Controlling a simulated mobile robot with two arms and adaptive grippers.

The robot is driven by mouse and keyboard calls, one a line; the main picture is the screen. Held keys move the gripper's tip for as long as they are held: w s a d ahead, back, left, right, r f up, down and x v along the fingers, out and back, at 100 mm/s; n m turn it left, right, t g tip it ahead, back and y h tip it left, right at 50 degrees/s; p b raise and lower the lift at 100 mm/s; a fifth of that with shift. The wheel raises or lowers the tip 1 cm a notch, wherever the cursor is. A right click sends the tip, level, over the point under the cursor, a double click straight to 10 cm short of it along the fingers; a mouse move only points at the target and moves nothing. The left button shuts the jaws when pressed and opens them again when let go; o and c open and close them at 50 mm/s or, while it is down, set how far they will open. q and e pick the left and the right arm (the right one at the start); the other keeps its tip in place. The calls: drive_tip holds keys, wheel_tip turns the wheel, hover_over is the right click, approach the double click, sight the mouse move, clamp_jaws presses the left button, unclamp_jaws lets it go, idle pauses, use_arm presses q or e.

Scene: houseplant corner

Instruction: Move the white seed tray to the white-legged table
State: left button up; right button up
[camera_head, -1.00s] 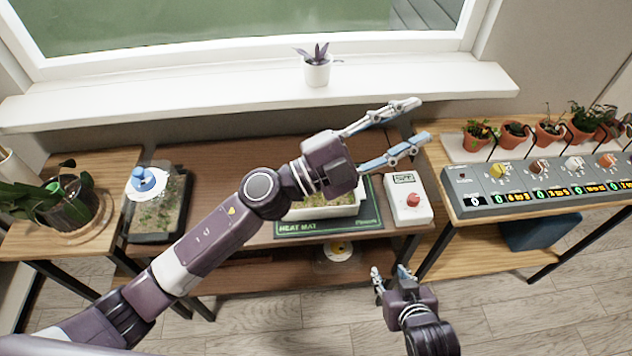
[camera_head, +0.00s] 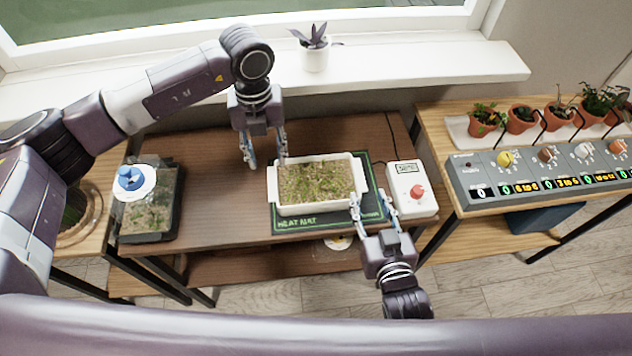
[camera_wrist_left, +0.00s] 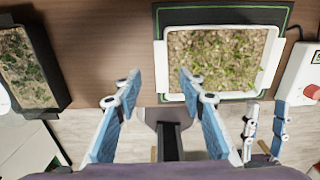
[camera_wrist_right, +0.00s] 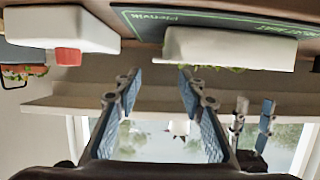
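The white seed tray (camera_head: 318,209), filled with green seedlings, sits on the dark green heat mat (camera_head: 292,226) on the brown middle table. My left gripper (camera_head: 267,164) is open and empty, pointing down just left of the tray's left end. The tray also shows ahead and right of its fingers in the left wrist view (camera_wrist_left: 225,97). My right gripper (camera_head: 374,204) is open at the tray's front right corner; I cannot tell whether it touches. The tray's side shows beyond its fingers in the right wrist view (camera_wrist_right: 232,48). I see no white-legged table clearly.
A white controller box with a red button (camera_head: 412,190) stands right of the mat. A lidded propagator (camera_head: 152,212) stands at the table's left. A potted plant (camera_head: 315,55) is on the windowsill. A control panel (camera_head: 540,172) and several pots fill the right table.

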sight(272, 179)
use_arm(q)
drive_tip(key=shift+f, duration=0.1)
